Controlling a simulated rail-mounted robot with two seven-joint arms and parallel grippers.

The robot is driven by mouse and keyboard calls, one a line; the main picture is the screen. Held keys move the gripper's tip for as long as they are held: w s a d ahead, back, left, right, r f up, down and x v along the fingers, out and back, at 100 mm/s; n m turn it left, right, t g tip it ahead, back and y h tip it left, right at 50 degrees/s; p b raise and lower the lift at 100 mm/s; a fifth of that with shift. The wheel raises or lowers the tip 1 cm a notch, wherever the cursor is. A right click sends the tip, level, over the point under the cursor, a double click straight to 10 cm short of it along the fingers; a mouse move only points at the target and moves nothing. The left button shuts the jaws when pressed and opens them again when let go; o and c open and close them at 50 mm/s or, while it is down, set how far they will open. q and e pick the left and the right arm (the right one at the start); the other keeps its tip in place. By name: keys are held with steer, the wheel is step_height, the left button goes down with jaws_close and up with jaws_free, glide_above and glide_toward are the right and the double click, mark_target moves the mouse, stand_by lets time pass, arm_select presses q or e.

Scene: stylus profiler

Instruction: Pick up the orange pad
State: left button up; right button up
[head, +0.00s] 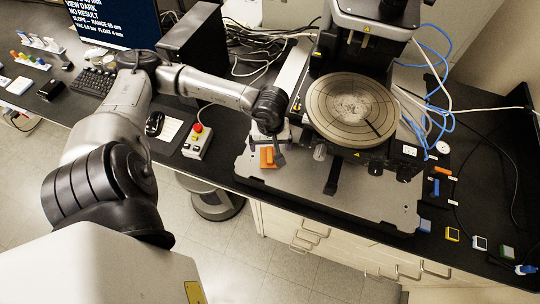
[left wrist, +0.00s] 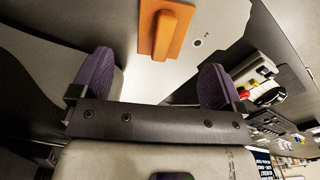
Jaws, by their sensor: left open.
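The orange pad (head: 267,157) lies on the grey plate of the profiler, near the plate's left front corner. In the left wrist view it shows as an orange square with a raised grip bar (left wrist: 166,32), beyond the fingertips. My left gripper (head: 270,138) is just above and behind the pad in the head view. In the left wrist view its two purple-padded fingers (left wrist: 154,75) are spread wide with nothing between them. The pad is apart from the fingers. My right gripper is not in view.
The profiler's round stage (head: 350,108) stands right of my left gripper. A control box with a red button (head: 197,141) sits to the left on the black bench. The plate's front middle is mostly clear.

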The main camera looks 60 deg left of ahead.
mark_target(270, 154)
arm_select(q)
steer(key=shift+s+d+f+p, duration=0.1)
steer(key=shift+f+p, duration=0.25)
steer(key=shift+f, duration=1.15)
steer(key=shift+s+f+p, duration=0.1)
steer(key=shift+f+p, duration=0.2)
steer(key=shift+f, duration=1.15)
steer(key=c, duration=1.1)
steer(key=shift+r, duration=0.15)
step_height(270, 154, up, 10)
steer(key=shift+f+b, duration=0.1)
steer(key=shift+b, duration=0.55)
